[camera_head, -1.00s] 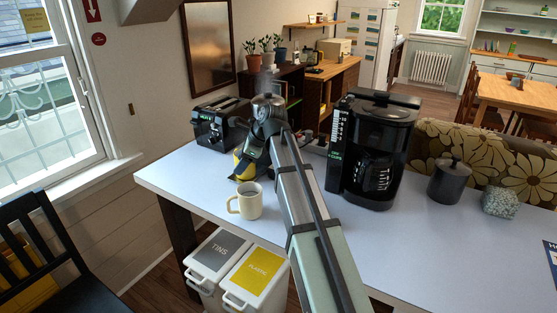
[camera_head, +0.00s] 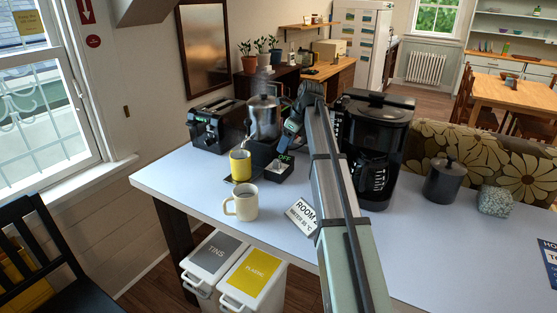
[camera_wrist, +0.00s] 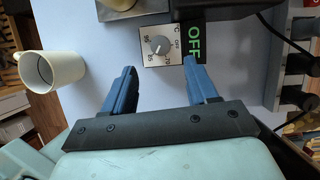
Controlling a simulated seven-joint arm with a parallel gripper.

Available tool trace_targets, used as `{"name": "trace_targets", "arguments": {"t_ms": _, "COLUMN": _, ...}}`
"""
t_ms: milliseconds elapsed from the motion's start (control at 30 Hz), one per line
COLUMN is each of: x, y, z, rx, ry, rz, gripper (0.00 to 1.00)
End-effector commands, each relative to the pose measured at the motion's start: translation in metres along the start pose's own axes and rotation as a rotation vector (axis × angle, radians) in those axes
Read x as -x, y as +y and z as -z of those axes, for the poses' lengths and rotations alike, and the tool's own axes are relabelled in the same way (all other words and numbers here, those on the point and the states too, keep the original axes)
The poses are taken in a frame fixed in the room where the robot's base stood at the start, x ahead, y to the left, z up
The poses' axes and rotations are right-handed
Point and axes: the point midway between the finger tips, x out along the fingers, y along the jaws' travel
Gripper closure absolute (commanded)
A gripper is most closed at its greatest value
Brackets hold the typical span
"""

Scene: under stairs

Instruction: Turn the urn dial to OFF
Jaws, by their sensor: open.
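The silver urn (camera_head: 263,118) stands on the table, right of the toaster. Its dial (camera_wrist: 159,45) is a round grey knob on a pale plate with numbers and a small OFF mark. Which mark the knob points to is too small to tell. A black sign with green OFF letters (camera_wrist: 194,42) lies beside the plate; it also shows in the head view (camera_head: 286,158). My gripper (camera_wrist: 160,68) is open and empty, its blue fingertips just short of the dial plate, one on each side of the knob in the picture. In the head view my gripper (camera_head: 293,124) is right of the urn.
A yellow mug (camera_head: 240,165) stands in front of the urn, and a cream mug (camera_head: 241,203) nearer the front edge. The toaster (camera_head: 216,124) is left, the black coffee maker (camera_head: 375,150) right. A white ROOM sign (camera_head: 303,216) lies near the edge.

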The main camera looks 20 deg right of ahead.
Motion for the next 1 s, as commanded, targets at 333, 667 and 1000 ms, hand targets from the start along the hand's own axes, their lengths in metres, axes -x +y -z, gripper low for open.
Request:
{"name": "trace_targets", "arguments": {"t_ms": 333, "x": -0.059, "y": 0.001, "z": 0.000, "rx": 0.001, "ry": 0.000, "rz": -0.001, "gripper": 0.42}}
{"name": "trace_targets", "arguments": {"t_ms": 667, "x": -0.083, "y": 0.000, "z": 0.000, "rx": 0.001, "ry": 0.000, "rz": 0.000, "gripper": 0.42}}
{"name": "trace_targets", "arguments": {"t_ms": 1000, "x": -0.084, "y": 0.000, "z": 0.000, "rx": 0.001, "ry": 0.000, "rz": 0.000, "gripper": 0.45}}
